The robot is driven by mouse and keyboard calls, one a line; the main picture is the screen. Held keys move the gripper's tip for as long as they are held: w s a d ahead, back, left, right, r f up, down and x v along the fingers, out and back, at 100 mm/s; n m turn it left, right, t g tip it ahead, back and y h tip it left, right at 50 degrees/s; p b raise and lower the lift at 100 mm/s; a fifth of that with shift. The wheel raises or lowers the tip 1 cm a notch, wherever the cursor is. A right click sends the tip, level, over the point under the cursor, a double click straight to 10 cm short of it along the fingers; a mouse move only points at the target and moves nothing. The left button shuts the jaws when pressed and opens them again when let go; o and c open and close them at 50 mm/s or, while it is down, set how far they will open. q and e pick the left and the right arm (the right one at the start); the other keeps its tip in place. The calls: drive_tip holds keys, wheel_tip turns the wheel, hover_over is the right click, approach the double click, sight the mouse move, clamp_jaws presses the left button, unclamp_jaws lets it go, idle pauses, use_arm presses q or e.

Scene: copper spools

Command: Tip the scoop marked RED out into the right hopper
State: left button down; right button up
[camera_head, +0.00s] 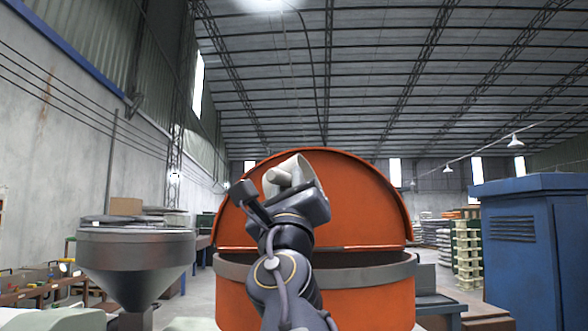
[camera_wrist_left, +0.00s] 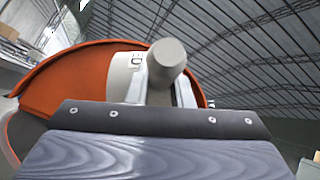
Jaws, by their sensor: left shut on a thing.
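My left gripper (camera_head: 284,184) is raised in front of the orange hopper. It is shut on the handle of a pale scoop (camera_head: 294,166), which is held up at a tilt. In the left wrist view the scoop (camera_wrist_left: 121,80) has dark lettering, only partly readable, and its round grey handle end (camera_wrist_left: 167,54) points at the camera. The orange hopper (camera_head: 360,195) has a raised rounded lid and a dark opening behind my arm. A grey cone-shaped hopper (camera_head: 136,258) stands to the left. The scoop's inside is hidden. My right gripper is not in view.
A blue cabinet (camera_head: 528,250) stands at the right. Stacked pallets (camera_head: 467,255) are farther back. A bench with small items (camera_head: 40,285) is at the far left. The air above the hoppers is free.

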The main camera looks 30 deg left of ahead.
use_arm(q)
drive_tip(key=shift+s+a+r+n+g+y+p, duration=0.1)
drive_tip(key=shift+a+r+n+g+y+p, duration=0.55)
drive_tip(key=shift+n+g+p, duration=1.9)
drive_tip(key=shift+w+r+n+g+y+p, duration=0.1)
drive_tip(key=shift+r+n+g+p, duration=1.2)
drive_tip(key=shift+n+p, duration=2.3)
drive_tip(key=shift+s+a+r+n+g+y+p, duration=0.1)
drive_tip(key=shift+a+r+n+g+y+p, duration=0.45)
drive_tip(key=shift+n+g+p, duration=2.45)
drive_tip(key=shift+d+r+m+t+p, duration=0.2)
drive_tip(key=shift+d+m+t+p, duration=0.05)
drive_tip(key=shift+m+t+p, duration=0.55)
